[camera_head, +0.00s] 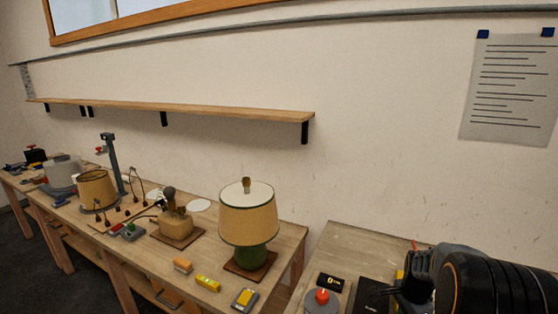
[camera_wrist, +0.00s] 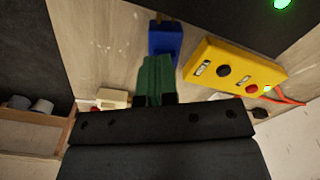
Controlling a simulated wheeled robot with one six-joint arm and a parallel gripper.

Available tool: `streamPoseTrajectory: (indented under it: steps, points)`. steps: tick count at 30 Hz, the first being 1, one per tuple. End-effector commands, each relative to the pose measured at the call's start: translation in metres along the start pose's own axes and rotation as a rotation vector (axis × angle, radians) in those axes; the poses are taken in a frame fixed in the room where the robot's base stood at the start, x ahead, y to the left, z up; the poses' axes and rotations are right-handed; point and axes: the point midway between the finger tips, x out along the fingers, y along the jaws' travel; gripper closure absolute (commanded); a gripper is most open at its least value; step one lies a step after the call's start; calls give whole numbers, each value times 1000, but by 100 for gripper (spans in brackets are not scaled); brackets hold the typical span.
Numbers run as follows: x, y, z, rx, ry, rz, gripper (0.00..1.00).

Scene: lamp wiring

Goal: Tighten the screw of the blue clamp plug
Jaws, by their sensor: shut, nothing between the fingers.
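In the wrist view a blue block-shaped plug (camera_wrist: 164,38) lies on the wooden table top, ahead of my gripper (camera_wrist: 155,99). I cannot make out its screw. A green block (camera_wrist: 154,76) shows between the blue plug and my gripper, right at the dark fingertips. It hides part of the view there, and I cannot tell whether the fingers touch it. My gripper is shut and holds nothing. In the head view my dark arm covers the lower right corner, and the blue plug is not visible there.
A yellow box (camera_wrist: 235,68) with black and red buttons and a red cable (camera_wrist: 285,98) stands right of the blue plug. A whitish block (camera_wrist: 112,98) lies to the left. In the head view a lamp with a beige shade (camera_head: 248,218) stands on the neighbouring bench.

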Motion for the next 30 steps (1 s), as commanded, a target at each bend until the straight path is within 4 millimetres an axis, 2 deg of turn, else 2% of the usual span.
streamPoseTrajectory:
  steps: [9,12,23,27,30]
  points:
    - [-42,2,-2,8,-4,4,100]
    - [-49,2,-2,8,-3,4,100]
    - [-49,2,-2,-6,-2,3,100]
    - [-49,3,-2,-111,-4,6,100]
    - [-41,14,5,-254,-26,34,100]
